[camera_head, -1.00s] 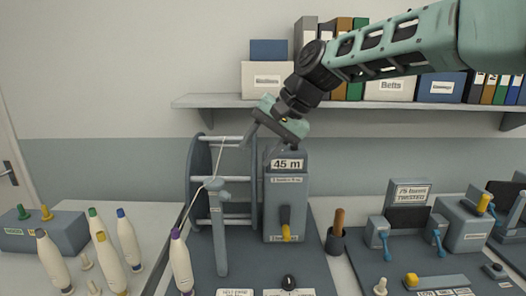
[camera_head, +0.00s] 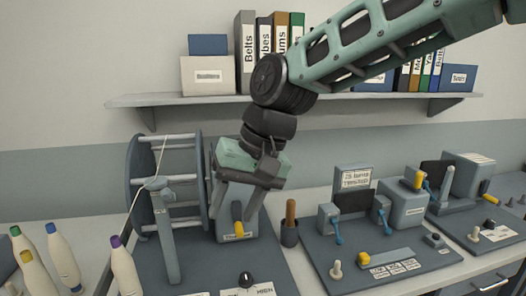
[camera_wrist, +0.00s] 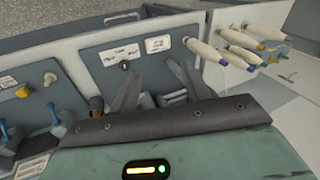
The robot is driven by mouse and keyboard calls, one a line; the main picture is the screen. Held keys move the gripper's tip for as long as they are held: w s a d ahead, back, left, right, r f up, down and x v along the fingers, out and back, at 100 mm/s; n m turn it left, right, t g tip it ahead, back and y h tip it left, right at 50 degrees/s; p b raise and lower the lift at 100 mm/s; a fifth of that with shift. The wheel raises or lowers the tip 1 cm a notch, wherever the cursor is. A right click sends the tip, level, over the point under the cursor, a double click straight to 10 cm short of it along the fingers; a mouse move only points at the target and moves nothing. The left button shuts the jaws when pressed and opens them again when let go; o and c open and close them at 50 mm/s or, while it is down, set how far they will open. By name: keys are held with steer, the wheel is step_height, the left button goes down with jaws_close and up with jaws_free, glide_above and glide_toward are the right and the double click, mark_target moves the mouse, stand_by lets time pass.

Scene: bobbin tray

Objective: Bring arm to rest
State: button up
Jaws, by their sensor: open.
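My gripper (camera_head: 232,208) hangs from my arm in the middle of the head view, its two fingers apart with nothing between them. It is in front of the grey counter box (camera_head: 228,222), whose upper part and display it hides. In the wrist view the two fingers of my gripper (camera_wrist: 160,85) are spread over the grey winding board (camera_wrist: 112,65).
A winding reel (camera_head: 140,185) and guide post (camera_head: 166,240) stand left of my gripper. Several thread bobbins (camera_head: 63,255) stand front left. A wooden-handled tool in a cup (camera_head: 290,225) and a switch board (camera_head: 375,250) are to the right. A shelf (camera_head: 300,98) runs behind my arm.

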steer(key=s+d+f+n+h+b, duration=0.2)
steer(key=s+d+f, duration=0.5)
steer(key=s+d, duration=0.2)
steer(key=s+d+f+n+h+b, duration=0.1)
steer(key=s+d+f+b, duration=0.1)
steer(key=s+d+f, duration=0.5)
steer(key=s+d, duration=0.2)
steer(key=d, duration=0.1)
steer(key=shift+s+d+f+n+h, duration=0.25)
steer(key=shift+d+f+n+h, duration=0.05)
steer(key=shift+f+n+h, duration=0.1)
stand_by(2.4)
